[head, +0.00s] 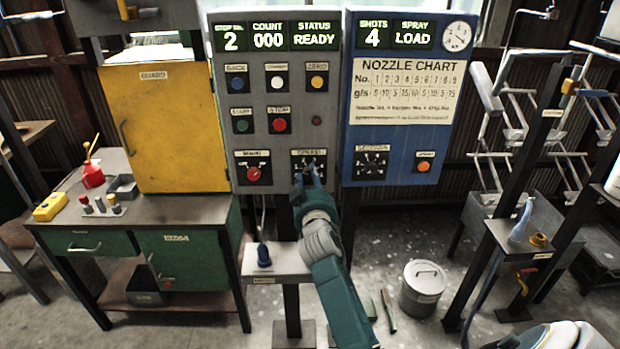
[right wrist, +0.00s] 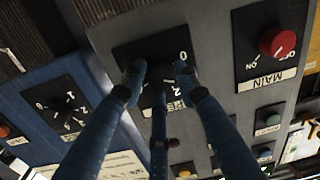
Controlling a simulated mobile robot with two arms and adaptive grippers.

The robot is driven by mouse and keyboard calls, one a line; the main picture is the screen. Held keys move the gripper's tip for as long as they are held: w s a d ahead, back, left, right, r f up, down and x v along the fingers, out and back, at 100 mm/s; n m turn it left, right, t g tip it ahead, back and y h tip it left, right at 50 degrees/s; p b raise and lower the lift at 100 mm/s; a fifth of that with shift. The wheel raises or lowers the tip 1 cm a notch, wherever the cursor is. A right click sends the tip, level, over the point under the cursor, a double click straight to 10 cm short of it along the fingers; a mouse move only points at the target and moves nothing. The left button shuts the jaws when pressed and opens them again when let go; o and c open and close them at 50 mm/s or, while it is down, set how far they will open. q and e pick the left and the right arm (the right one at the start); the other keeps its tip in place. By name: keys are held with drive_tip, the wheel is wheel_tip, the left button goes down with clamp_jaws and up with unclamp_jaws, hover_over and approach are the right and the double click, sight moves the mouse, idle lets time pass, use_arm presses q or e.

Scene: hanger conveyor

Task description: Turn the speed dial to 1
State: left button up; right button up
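The speed dial (head: 309,157) is a dark knob on a black plate, low on the right side of the grey panel (head: 265,140). My right gripper (head: 308,176) reaches up to it from below, with its fingertips at the dial. In the right wrist view the blue fingers (right wrist: 160,75) stand on either side of the dark knob, in front of the dial plate (right wrist: 125,52). A 0 mark shows beside one finger. Whether the fingers press on the knob is unclear. My left gripper is not in view.
The red main switch (head: 253,173) sits just left of the dial. The blue panel (head: 400,120) with a selector dial (head: 371,162) and an orange spray button (head: 423,166) is on the right. A small stand with a blue knob (head: 263,255) is below.

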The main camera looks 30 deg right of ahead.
drive_tip(key=shift+o, duration=1.2)
drive_tip(key=shift+f, duration=0.2)
drive_tip(key=shift+r, duration=0.15)
drive_tip(key=v, duration=1.2)
